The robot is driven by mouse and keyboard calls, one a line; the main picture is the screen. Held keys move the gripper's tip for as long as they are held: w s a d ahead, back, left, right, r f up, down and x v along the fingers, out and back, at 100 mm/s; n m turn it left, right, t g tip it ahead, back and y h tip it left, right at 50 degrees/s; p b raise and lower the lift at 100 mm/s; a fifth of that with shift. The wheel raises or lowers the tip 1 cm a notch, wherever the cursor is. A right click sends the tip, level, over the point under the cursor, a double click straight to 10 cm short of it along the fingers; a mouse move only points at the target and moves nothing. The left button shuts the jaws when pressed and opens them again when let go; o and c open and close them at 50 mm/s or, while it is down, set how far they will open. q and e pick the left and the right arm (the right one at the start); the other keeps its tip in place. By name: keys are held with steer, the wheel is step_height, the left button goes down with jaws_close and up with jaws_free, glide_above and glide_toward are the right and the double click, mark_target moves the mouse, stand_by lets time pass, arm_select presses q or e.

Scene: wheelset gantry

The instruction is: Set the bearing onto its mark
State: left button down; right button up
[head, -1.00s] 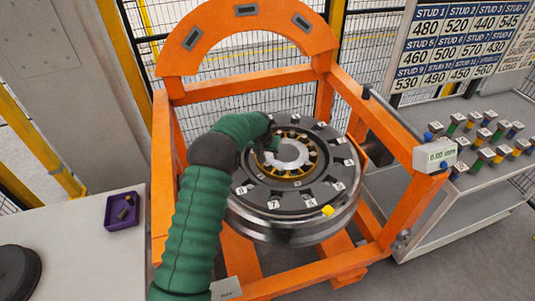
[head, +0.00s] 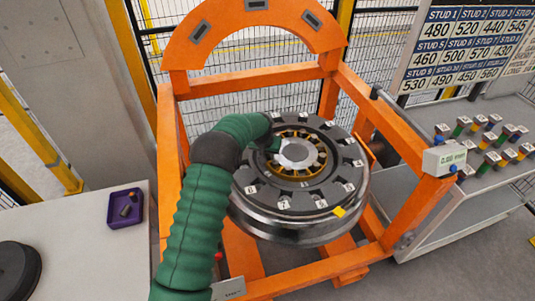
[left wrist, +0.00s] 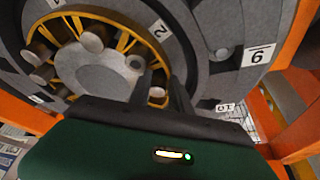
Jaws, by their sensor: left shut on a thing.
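The bearing (head: 310,168), a gold cage with several rollers around a grey centre, sits in the middle of the dark numbered wheel disc (head: 263,196). Whether the bearing is lifted or resting cannot be told. A yellow marker (head: 339,211) is on the disc's front rim. My right gripper is not in view.
An orange gantry frame (head: 400,140) surrounds the wheel, with a small gauge box (head: 445,158) on its right post. A purple tray (head: 125,208) with small parts is on the left table. A grey bench at right holds several coloured studs (head: 492,158) below a number board.

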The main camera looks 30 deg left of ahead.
arm_select(q)
steer(key=shift+w+d, duration=0.4)
steer(key=shift+d, duration=0.05)
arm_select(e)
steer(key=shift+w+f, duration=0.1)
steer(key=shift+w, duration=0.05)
arm_select(q)
steer(key=shift+w+a+r, duration=0.1)
steer(key=shift+w+r, duration=0.1)
steer(key=shift+r, duration=0.05)
stand_by(1.3)
steer(key=c, duration=1.6)
jaws_free()
steer(key=shift+o, duration=1.4)
steer(key=shift+w, duration=0.1)
steer(key=shift+o, duration=0.8)
steer(key=shift+w+f, duration=0.1)
steer(key=shift+d, duration=0.25)
steer(key=shift+s+a+f, duration=0.15)
steer(key=shift+s+a, duration=0.15)
steer(key=shift+a, duration=0.05)
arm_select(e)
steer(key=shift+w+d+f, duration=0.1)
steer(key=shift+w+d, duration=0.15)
